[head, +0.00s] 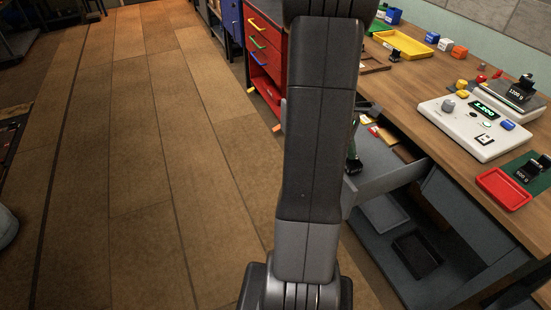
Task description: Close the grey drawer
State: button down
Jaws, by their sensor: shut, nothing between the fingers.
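The grey drawer (391,179) is pulled out from under the wooden workbench (415,82), to the right of my arm. Its near side wall and part of its front show; the rest of the front is hidden behind my arm. Small coloured and wooden items lie inside it. A dark piece with some green shows at the arm's right edge over the drawer; I cannot tell what it is. My arm rises through the middle of the head view and hides what is behind it. My gripper is not visible.
A red drawer cabinet (264,48) with coloured handles stands beyond the arm. On the bench are a white scale (468,128), a red tray (504,188) and a yellow tray (403,44). A lower shelf holds a dark tray (417,254).

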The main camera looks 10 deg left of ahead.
aim_at(382, 172)
jog(key=l+u, duration=0.15)
jog(key=u, duration=0.25)
jog(key=l+u, duration=0.1)
jog(key=u, duration=0.3)
jog(key=l+u, duration=0.15)
jog(key=u, duration=0.25)
jog(key=l+u, duration=0.15)
jog(key=u, duration=0.25)
jog(key=k+l, duration=0.15)
jog(key=l, duration=0.2)
jog(key=k+l, duration=0.1)
jog(key=l, duration=0.3)
jog(key=u, duration=0.05)
